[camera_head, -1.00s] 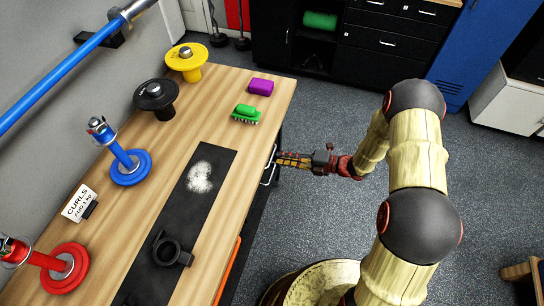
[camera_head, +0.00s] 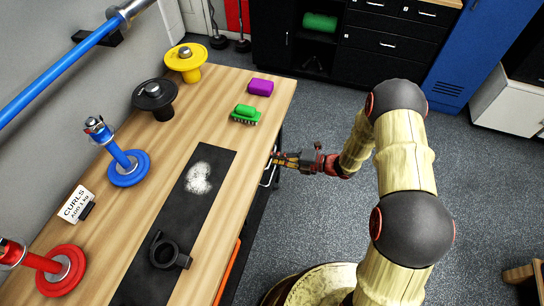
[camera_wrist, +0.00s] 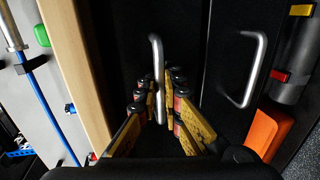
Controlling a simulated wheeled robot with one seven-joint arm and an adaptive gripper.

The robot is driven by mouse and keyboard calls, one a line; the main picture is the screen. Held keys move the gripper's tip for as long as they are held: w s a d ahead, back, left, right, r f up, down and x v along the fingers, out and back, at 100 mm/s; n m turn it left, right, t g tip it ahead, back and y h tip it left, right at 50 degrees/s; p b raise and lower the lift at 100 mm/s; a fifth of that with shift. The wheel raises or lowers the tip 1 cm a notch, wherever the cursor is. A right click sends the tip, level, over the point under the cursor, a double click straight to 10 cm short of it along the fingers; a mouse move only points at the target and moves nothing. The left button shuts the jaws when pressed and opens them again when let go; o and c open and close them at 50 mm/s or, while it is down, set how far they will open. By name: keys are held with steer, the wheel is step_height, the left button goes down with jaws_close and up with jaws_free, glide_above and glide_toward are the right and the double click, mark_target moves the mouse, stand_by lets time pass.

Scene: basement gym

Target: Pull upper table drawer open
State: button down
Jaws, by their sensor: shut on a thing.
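The wooden table (camera_head: 228,158) has dark drawer fronts on its right side. The upper drawer's silver handle (camera_wrist: 156,60) is a bar close under the tabletop edge in the wrist view; it shows only partly in the head view (camera_head: 267,174). My gripper (camera_wrist: 157,90) has its yellow-and-black fingers on both sides of this bar and is shut on it. In the head view my gripper (camera_head: 274,160) is at the table's right edge. The upper drawer front (camera_wrist: 120,40) shows no clear gap. A second silver handle (camera_wrist: 246,72) sits on the drawer front below.
A green brush (camera_head: 246,114) and a purple block (camera_head: 260,87) lie on the tabletop near its right edge. An orange item (camera_wrist: 266,130) is beside the lower handle. Open grey floor (camera_head: 315,225) lies right of the table.

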stand_by(0.7)
steer(key=f+p+v, duration=0.2)
steer(key=p+v, duration=0.1)
steer(key=v, duration=0.8)
steer(key=d+f+p+v, duration=0.1)
steer(key=f+p+v, duration=0.2)
steer(key=v, duration=0.9)
steer(key=shift+s, duration=0.15)
steer(key=c, duration=2.3)
jaws_free()
steer(key=shift+r, duration=0.1)
steer(key=v, duration=1.2)
